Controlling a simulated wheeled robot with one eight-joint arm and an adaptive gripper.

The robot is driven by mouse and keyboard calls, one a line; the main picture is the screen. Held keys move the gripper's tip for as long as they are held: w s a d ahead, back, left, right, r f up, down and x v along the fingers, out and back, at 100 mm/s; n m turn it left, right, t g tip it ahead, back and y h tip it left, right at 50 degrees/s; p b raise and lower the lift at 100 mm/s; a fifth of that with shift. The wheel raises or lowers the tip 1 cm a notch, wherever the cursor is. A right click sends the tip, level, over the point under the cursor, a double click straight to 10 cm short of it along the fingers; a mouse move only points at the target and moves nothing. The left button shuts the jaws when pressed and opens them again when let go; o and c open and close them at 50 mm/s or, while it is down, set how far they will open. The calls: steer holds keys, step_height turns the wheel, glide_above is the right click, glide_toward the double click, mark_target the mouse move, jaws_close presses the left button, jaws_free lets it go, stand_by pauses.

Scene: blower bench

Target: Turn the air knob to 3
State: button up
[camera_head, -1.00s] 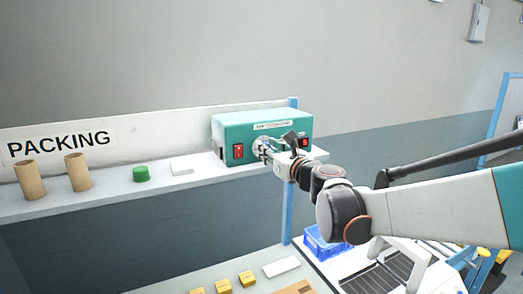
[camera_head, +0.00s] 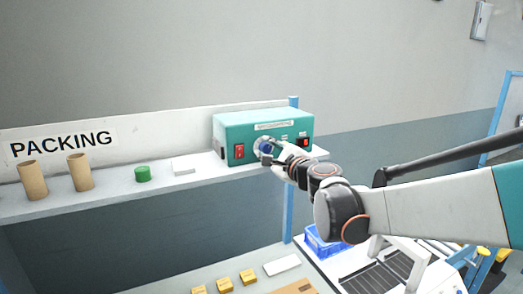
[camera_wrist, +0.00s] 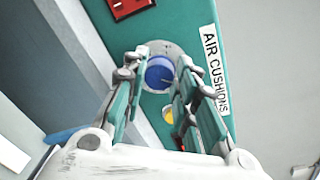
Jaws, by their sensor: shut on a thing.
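The blue air knob (camera_head: 264,147) sits on a grey dial plate on the front of a teal blower box (camera_head: 225,131). In the wrist view the knob (camera_wrist: 160,74) lies between the finger pads, with a pale pointer line on its face. My gripper (camera_head: 271,150) is at the box front, shut on the knob; its two fingers also show in the wrist view (camera_wrist: 156,82). The dial's numbers are too small to read, so the setting cannot be told. A label on the box (camera_wrist: 214,70) reads "AIR CUSHIONS".
Red switches sit left (camera_head: 239,151) and right (camera_head: 304,142) of the knob. A yellow round part (camera_wrist: 168,115) is near one finger. Two cardboard tubes (camera_head: 32,180), a green roll (camera_head: 142,174) and a white item (camera_head: 183,168) stand on the shelf. A blue crate (camera_head: 320,243) is below.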

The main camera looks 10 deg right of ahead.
steer(key=n, duration=0.3)
steer(key=shift+a, duration=0.1)
steer(key=shift+f+n, duration=0.15)
steer(key=shift+n, duration=1.75)
steer(key=o, duration=1)
steer(key=shift+o, duration=0.2)
steer(key=shift+s, duration=0.1)
steer(key=v, duration=1.2)
steer(key=shift+a, duration=0.2)
